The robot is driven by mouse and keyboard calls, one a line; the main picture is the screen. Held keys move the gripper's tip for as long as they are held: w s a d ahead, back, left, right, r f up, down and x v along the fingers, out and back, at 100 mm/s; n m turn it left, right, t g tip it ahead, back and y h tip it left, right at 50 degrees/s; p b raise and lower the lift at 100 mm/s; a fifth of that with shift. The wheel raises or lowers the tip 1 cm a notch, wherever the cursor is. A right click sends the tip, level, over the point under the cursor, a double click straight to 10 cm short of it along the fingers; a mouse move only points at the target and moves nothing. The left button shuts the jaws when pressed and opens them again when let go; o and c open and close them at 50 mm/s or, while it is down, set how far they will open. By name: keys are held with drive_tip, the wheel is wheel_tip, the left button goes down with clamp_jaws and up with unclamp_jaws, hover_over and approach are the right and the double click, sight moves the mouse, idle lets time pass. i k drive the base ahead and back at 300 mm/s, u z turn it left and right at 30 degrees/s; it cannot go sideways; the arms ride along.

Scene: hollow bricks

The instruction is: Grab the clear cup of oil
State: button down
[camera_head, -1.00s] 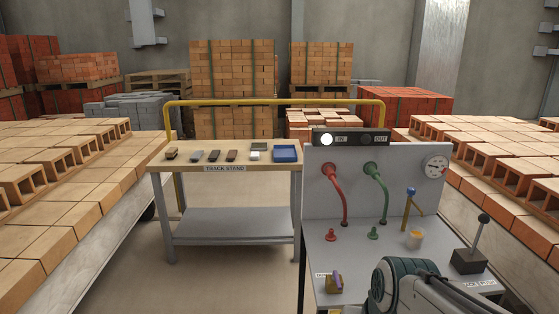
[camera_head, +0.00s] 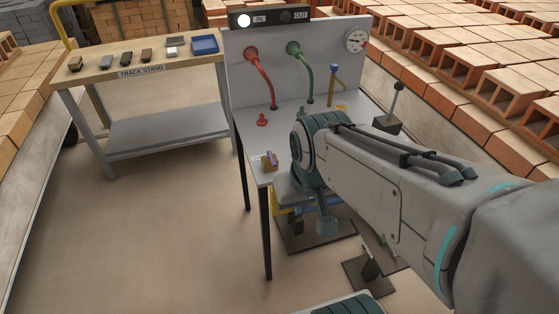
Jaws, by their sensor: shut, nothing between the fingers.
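Only a small amber patch (camera_head: 341,107) shows where the clear cup of oil stood, on the grey bench top under the brass tap (camera_head: 333,88) with the blue knob. The rest of the cup is hidden behind my arm (camera_head: 400,180), so its outline cannot be told. My arm reaches in from the right and bends at a dark round joint over the bench's front part. A dark teal piece hangs below that joint, but I cannot make out gripper fingers on it. Nothing visible touches the amber patch.
The bench's back panel (camera_head: 238,75) carries a red hose (camera_head: 262,75), a green hose (camera_head: 303,68) and a gauge (camera_head: 355,40). A lever (camera_head: 396,98) stands right of the amber patch. The track stand (camera_head: 140,75) is at left, with clear floor before it.

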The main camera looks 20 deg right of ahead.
sight(341, 106)
drive_tip(key=z, duration=0.05)
drive_tip(key=k, duration=0.4)
drive_tip(key=z, duration=0.9)
drive_tip(key=i, duration=0.7)
drive_tip(key=u, duration=0.45)
drive_tip(key=i, duration=0.65)
drive_tip(key=u, duration=0.65)
